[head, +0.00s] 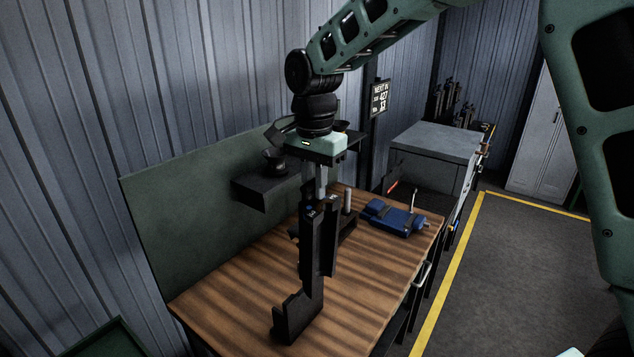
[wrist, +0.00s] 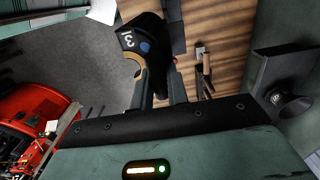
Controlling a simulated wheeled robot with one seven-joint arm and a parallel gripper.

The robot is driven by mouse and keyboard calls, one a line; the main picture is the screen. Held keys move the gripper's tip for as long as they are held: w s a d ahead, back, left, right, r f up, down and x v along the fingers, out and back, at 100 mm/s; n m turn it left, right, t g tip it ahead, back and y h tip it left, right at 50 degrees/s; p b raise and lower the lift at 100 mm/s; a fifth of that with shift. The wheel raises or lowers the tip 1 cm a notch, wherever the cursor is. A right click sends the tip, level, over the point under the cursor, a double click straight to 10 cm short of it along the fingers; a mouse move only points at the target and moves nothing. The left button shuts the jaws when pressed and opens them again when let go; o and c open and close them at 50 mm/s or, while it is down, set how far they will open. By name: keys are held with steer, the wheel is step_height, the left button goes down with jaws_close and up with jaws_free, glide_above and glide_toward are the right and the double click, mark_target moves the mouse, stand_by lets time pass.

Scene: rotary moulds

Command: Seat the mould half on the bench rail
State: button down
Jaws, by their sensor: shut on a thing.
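My gripper (head: 315,192) points straight down over the wooden bench. It is shut on the upper end of the mould half (head: 312,262), a long black piece hanging roughly upright with a blue dot near its top. Its wider stepped foot (head: 290,322) is low, over the front left of the bench top; I cannot tell whether it touches. The bench rail is not clearly distinguishable; dark parts overlap here.
The wooden bench (head: 368,275) has bare room right of the mould half. A blue tool (head: 393,217) lies at its back right. A dark shelf (head: 262,192) with a cup juts from the green back panel (head: 195,235). A grey cabinet (head: 432,158) stands beyond.

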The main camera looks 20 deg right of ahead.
mark_target(314, 200)
steer(key=shift+w+r, duration=0.1)
steer(key=shift+r, duration=0.05)
steer(key=shift+f+b, duration=1.3)
steer(key=shift+f, duration=0.8)
steer(key=shift+s+f+b, duration=0.25)
steer(key=shift+f+b, duration=0.45)
steer(key=shift+f, duration=0.6)
steer(key=shift+w+f, duration=0.25)
steer(key=shift+f, duration=0.2)
steer(key=shift+a+f+b, duration=0.1)
steer(key=shift+f+b, duration=1.8)
steer(key=shift+f, duration=0.95)
steer(key=shift+w+a, duration=0.15)
steer(key=shift+w, duration=0.05)
steer(key=shift+f+b, duration=0.65)
steer(key=shift+f, duration=1.05)
